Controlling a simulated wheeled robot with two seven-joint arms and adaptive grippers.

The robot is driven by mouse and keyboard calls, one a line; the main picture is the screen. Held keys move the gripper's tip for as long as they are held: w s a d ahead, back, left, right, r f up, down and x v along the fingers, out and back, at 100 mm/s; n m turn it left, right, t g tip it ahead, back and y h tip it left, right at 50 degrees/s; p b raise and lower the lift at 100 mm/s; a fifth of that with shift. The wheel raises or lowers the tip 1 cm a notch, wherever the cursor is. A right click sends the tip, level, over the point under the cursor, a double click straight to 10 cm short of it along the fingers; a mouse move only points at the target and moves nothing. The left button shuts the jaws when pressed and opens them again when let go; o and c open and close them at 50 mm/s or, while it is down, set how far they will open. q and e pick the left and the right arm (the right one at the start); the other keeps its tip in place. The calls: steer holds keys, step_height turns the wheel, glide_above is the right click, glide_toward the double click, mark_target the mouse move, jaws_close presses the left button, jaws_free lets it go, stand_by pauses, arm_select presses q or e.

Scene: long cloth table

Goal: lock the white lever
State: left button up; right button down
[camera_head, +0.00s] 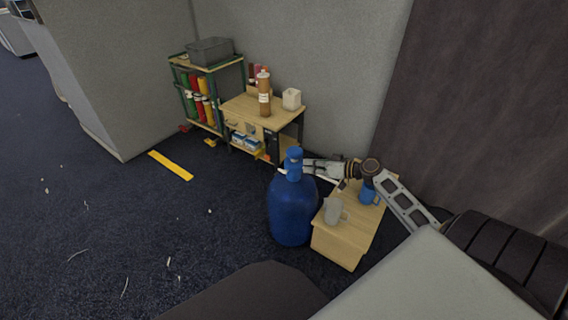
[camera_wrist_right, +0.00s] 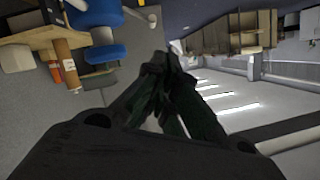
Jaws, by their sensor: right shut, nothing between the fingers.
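A large blue bottle-shaped tank (camera_head: 291,212) with a blue cap (camera_head: 294,154) stands on the dark floor in the head view. A small pale piece (camera_head: 282,171) shows at the left of its neck. It may be the white lever, but it is too small to tell its position. My right gripper (camera_head: 306,168) reaches in from the right, close beside the neck; I cannot tell if it touches. In the wrist view my right gripper's dark fingers (camera_wrist_right: 160,62) are together and hold nothing. My left gripper is not in view.
A small wooden table (camera_head: 340,246) beside the tank holds a grey mug (camera_head: 333,211) and a blue item (camera_head: 367,193). Behind stand a workbench (camera_head: 282,107) with a brown bottle (camera_head: 264,97) and a shelf (camera_head: 191,63). The floor at left is mostly open.

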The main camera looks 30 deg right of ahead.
steer(key=shift+w+d+r+n+t+h, duration=0.3)
steer(key=shift+w+d+r+n+t, duration=0.25)
steer(key=shift+r+n, duration=0.3)
arm_select(q)
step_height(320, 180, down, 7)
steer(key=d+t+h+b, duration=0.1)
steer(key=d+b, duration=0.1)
steer(key=b, duration=0.1)
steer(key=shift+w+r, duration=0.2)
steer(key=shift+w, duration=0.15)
arm_select(e)
steer(key=w+a+f, duration=0.5)
steer(key=w+f, duration=0.1)
steer(key=w, duration=0.2)
steer(key=shift+w+f, duration=0.15)
steer(key=shift+f, duration=0.05)
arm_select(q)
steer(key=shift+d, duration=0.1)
arm_select(e)
steer(key=shift+a+n, duration=0.15)
steer(key=shift+n, duration=0.1)
stand_by(0.3)
